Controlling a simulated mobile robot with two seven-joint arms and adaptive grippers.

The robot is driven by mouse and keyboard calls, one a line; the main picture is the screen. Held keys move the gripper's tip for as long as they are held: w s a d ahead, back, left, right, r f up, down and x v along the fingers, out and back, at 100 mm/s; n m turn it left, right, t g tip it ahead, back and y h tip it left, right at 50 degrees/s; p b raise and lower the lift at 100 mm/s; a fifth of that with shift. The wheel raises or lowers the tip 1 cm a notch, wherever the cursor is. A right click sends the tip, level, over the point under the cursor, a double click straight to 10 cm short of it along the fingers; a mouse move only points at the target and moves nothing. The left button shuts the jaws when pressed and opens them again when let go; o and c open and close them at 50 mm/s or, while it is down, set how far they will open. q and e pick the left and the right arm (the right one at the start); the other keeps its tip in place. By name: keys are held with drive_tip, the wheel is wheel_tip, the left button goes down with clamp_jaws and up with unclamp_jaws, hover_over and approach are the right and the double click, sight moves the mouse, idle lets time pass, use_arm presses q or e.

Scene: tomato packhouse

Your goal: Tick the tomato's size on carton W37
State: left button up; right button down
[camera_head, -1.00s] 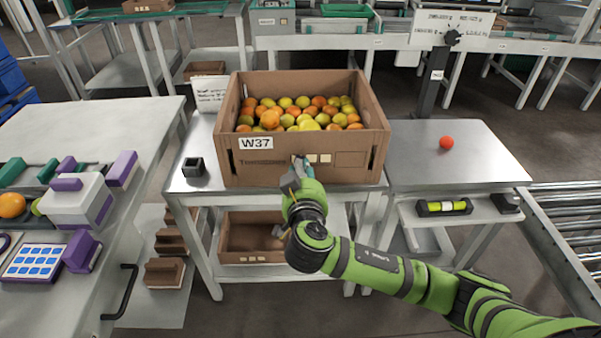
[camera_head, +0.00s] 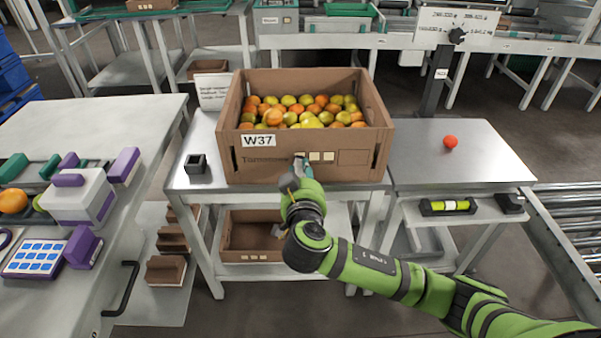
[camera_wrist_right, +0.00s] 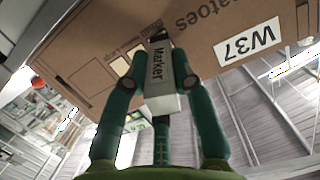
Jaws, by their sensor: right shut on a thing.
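Carton W37 (camera_head: 258,163) is a brown box full of red, orange and yellow-green tomatoes on the middle table. Its front has a white W37 label and a row of small pale boxes (camera_head: 322,156). My right gripper (camera_head: 297,176) is in front of the carton's front face, shut on a marker. In the right wrist view the marker (camera_wrist_right: 160,80) has a pale body with "Marker" on it, and its far end is at the carton face (camera_wrist_right: 205,65); contact cannot be told. A lone red tomato (camera_head: 450,142) lies on the right table. My left gripper is out of view.
A small dark square holder (camera_head: 195,164) stands left of the carton, with a white sign (camera_head: 213,91) behind it. A dark post with a sign (camera_head: 436,80) stands at the right. The right table (camera_head: 480,165) is mostly clear.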

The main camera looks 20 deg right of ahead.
drive_tip(key=shift+d+r, duration=0.25)
drive_tip(key=f+p+v, duration=0.1)
drive_tip(key=v, duration=0.5)
idle(0.5)
drive_tip(key=shift+f, duration=0.1)
